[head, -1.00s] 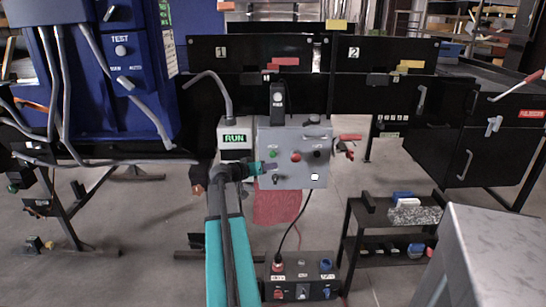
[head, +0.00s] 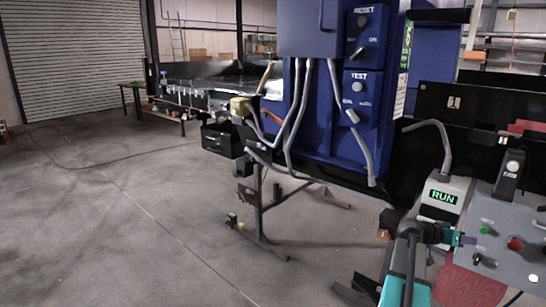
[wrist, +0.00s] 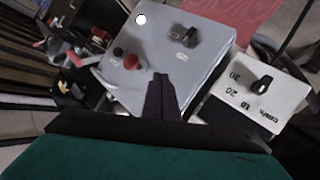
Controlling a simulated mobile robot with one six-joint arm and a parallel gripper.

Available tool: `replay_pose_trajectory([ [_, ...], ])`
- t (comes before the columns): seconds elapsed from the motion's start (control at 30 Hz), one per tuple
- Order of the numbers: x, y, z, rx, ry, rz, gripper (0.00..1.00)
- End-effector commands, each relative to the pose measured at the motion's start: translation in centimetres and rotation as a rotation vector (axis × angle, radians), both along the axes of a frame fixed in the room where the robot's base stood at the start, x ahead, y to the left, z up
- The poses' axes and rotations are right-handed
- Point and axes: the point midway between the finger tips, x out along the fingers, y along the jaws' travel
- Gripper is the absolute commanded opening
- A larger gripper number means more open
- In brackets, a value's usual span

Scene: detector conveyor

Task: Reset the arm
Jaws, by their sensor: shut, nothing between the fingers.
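My teal arm comes up from the lower right in the head view. My gripper (head: 468,239) is shut and empty, in front of the grey control box (head: 500,215), a little below its green button (head: 485,229). I cannot tell in the head view whether it touches the box. In the wrist view the dark closed fingers (wrist: 162,95) point over the grey box (wrist: 205,55), close to its red button (wrist: 131,62) and black selector knob (wrist: 190,38).
The display box (head: 441,198) reads RUN, and its dial (wrist: 262,85) shows in the wrist view. The blue detector cabinet (head: 340,100) with hanging grey conduits stands left of my arm. A conveyor (head: 215,84) runs behind it. The floor (head: 110,220) at left is open.

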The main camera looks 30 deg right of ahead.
Motion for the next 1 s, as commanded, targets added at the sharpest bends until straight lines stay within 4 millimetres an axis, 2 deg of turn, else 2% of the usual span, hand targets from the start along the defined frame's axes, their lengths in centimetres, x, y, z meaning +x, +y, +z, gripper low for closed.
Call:
replay_pose_trajectory([
  [0.03,1.6,0.7,-0.6,0.008,0.006,0.023,0.0],
  [0.27,9.4,5.5,-5.5,0.063,0.05,0.139,0.0],
  [0.5,16.1,12.5,-12.1,0.146,0.092,0.261,0.0],
  [0.67,19.3,18.0,-17.0,0.22,0.114,0.331,0.0],
  [0.8,21.2,23.2,-21.3,0.293,0.14,0.388,0.0],
  [1.0,22.4,31.1,-27.3,0.41,0.194,0.466,0.0],
])
